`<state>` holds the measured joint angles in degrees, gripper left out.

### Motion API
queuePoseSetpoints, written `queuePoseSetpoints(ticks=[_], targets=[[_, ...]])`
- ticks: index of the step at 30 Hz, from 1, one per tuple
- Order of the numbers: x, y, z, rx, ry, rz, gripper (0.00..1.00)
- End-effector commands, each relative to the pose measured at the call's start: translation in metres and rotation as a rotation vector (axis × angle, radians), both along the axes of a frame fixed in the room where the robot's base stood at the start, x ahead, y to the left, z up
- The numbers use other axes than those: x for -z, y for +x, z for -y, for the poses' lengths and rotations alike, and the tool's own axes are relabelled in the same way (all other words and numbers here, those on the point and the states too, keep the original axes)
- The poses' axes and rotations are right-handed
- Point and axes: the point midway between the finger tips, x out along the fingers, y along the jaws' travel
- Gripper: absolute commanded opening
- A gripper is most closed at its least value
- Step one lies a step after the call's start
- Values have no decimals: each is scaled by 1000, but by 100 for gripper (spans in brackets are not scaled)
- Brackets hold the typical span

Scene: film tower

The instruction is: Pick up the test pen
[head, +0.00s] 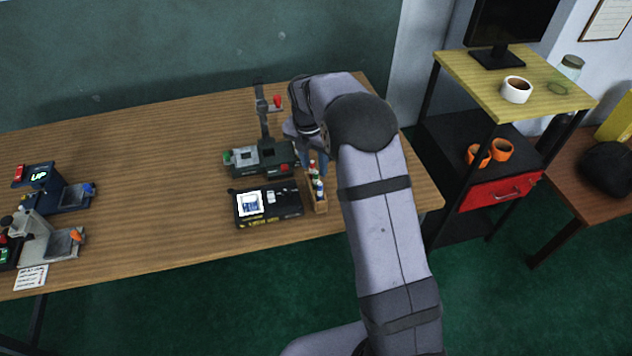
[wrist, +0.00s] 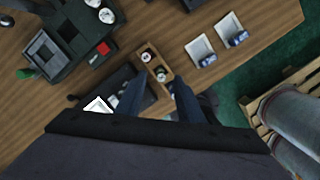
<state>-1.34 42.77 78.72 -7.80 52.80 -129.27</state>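A small wooden rack (head: 319,205) stands on the table below my gripper, with several slim upright items (head: 318,184) in it, one with a red top. I cannot tell which of these is the test pen. In the wrist view the rack (wrist: 168,90) lies between and beyond my two dark blue fingers, with round item tops (wrist: 146,57) showing in it. My gripper (wrist: 158,82) is open, its fingers apart, above the rack. In the head view my arm hides most of the gripper (head: 314,160).
A dark box with a lit white screen (head: 250,203) lies just left of the rack. A dark grey device with a post (head: 262,157) stands behind it. In the wrist view two white trays (wrist: 200,50) with blue items lie beside the rack. The table's middle left is clear.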

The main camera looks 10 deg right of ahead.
Motion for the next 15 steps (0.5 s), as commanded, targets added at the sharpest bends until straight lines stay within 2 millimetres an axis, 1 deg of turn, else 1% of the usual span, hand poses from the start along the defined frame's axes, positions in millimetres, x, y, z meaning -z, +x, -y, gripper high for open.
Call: queuePoseSetpoints(ticks=[5, 12, 15], targets=[[13, -1, 2, 0, 0, -4, 34], [43, 0, 5, -1, -1, -4, 34], [49, 1, 5, 0, -1, -1, 34]])
